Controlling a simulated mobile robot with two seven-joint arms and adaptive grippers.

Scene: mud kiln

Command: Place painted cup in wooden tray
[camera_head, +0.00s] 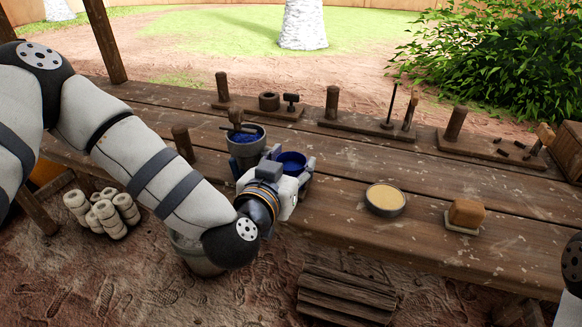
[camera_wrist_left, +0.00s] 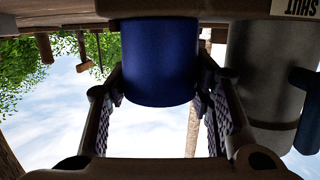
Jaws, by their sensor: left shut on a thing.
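The painted cup (camera_head: 291,159), deep blue, is at the bench's front left, partly hidden by my left gripper (camera_head: 303,172). In the left wrist view the blue cup (camera_wrist_left: 160,62) is between the two ridged finger pads, and my left gripper (camera_wrist_left: 163,105) is shut on it. That view appears upside down, with the bench wood at the top. I cannot tell whether the cup touches the bench. No clear wooden tray shows; a slatted wooden piece (camera_head: 347,293) lies low in front of the bench. My right gripper is out of view.
A grey pot with blue contents (camera_head: 246,143) stands close left of the cup. A bowl of yellowish stuff (camera_head: 385,199) and a brown block (camera_head: 466,214) sit to the right. Tool boards (camera_head: 370,128) line the back. Bench wood between cup and bowl is clear.

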